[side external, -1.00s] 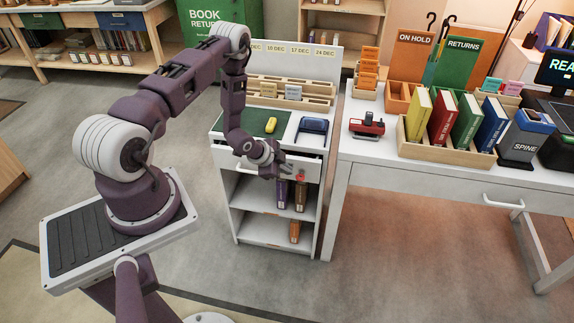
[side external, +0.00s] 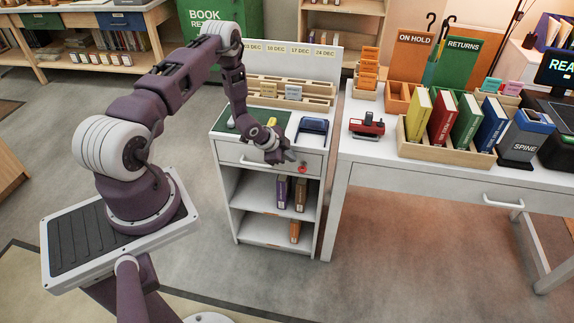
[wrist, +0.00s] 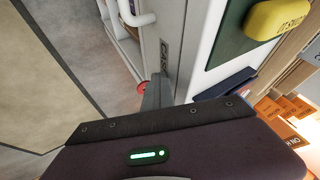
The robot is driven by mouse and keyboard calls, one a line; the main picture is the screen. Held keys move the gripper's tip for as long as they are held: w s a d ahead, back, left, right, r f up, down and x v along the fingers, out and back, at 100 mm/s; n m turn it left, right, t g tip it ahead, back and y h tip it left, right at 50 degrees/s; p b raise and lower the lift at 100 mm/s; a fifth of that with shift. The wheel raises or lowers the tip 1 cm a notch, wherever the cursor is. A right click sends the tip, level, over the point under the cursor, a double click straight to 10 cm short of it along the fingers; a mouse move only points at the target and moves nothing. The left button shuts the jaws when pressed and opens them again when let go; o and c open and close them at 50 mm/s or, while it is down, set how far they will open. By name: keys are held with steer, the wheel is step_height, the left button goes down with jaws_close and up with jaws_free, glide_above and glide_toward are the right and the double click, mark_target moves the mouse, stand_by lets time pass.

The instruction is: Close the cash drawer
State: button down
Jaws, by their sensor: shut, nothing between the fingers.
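The cash drawer (side external: 232,156) is the white top drawer of the small cabinet. Its front looks flush with the cabinet in the side view, with no dark gap above it. Its pale handle (wrist: 136,14) and a small red knob (side external: 303,169) show on the front side. In the wrist view the drawer front (wrist: 172,25) carries a partly readable "CASH" label. My gripper (side external: 289,157) is shut and empty, in front of the drawer's upper right part; its grey fingers (wrist: 157,92) appear against or very close to the front. Contact is not certain.
Open shelves with several books (side external: 300,195) lie below the drawer. A white desk (side external: 380,165) stands close on the right. The floor in front is clear.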

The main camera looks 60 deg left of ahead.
steer(key=shift+w+a, duration=0.1)
steer(key=shift+a, duration=0.2)
steer(key=s+d+r, duration=0.4)
steer(key=s+r, duration=0.3)
steer(key=s, duration=0.2)
steer(key=w+d+r+n+g+y, duration=0.1)
steer(key=d+r+n, duration=0.15)
steer(key=r, duration=1.05)
steer(key=d+r+n+y, duration=0.15)
steer(key=d+r, duration=0.25)
steer(key=r, duration=0.9)
steer(key=s+d+r+n+h, duration=0.1)
steer(key=s+d+r, duration=0.4)
steer(key=s, duration=0.5)
steer(key=s+d+r+n+h, duration=0.2)
steer(key=s+d+r, duration=0.4)
steer(key=s+d, duration=0.4)
steer(key=shift+s+n+g, duration=0.4)
steer(key=shift+s, duration=0.3)
steer(key=shift+a, duration=0.1)
